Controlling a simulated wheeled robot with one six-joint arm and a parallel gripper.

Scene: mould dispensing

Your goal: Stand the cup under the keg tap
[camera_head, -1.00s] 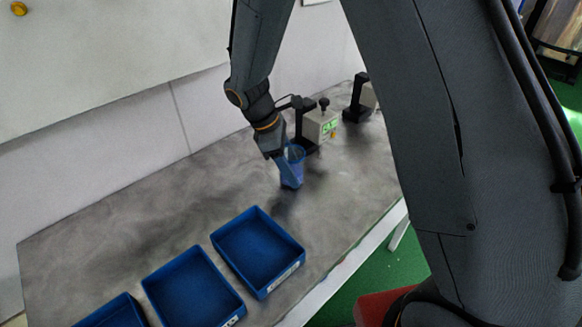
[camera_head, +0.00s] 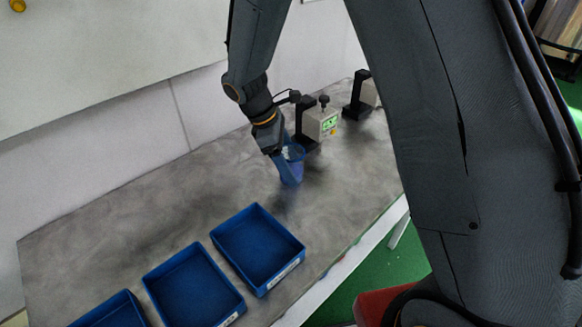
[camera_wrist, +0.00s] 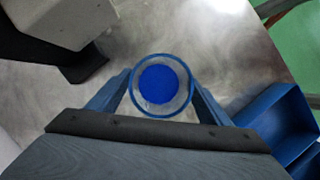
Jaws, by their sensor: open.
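The blue cup (camera_head: 296,170) stands upright on the grey table in the head view, in front of a tap-like device (camera_head: 319,122) with a black stand and a grey box with a green display. In the wrist view I look down into the cup (camera_wrist: 160,84), a round rim with a bright blue inside. My gripper (camera_wrist: 159,80) is open, with one blue finger on each side of the cup. Whether the fingers touch it I cannot tell. In the head view my gripper (camera_head: 287,166) partly covers the cup. The device's outlet is hidden.
A second similar device (camera_head: 362,95) stands farther right at the back. Several blue bins (camera_head: 258,250) line the table's front left. A black and grey device (camera_wrist: 70,30) shows at the upper left of the wrist view. The table's left middle is clear.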

